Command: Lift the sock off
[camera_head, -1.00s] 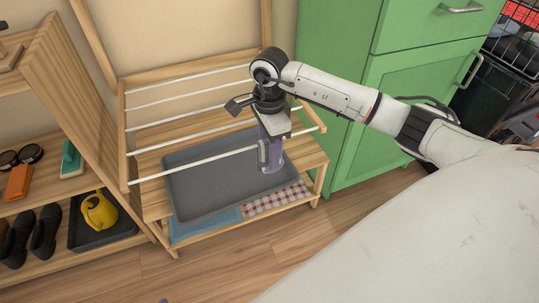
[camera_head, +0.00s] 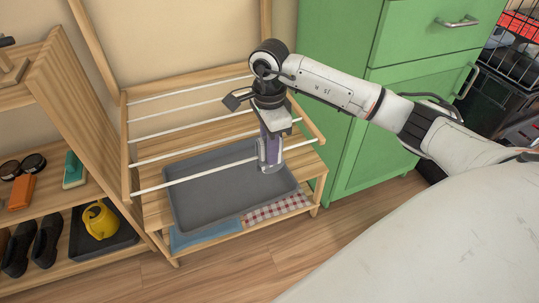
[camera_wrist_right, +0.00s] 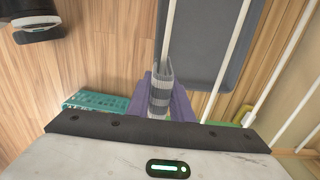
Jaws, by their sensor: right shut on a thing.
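A grey-and-white striped sock (camera_wrist_right: 160,95) shows in the right wrist view between the purple fingers of my right gripper (camera_wrist_right: 163,92). The gripper is shut on it. A white rod meets the sock's far end there; I cannot tell whether the sock still rests on it. In the head view my right gripper (camera_head: 270,164) points down at the right part of the wooden drying rack (camera_head: 313,128), among its white rods and above the grey tray (camera_head: 215,190). The sock is mostly hidden by the fingers in that view.
A green cabinet (camera_head: 405,105) stands close to the rack's right side. A wooden shelf at left holds a yellow watering can (camera_head: 100,220), dark shoes and brushes. Blue and checked cloths (camera_head: 277,209) lie on the rack's lower shelf.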

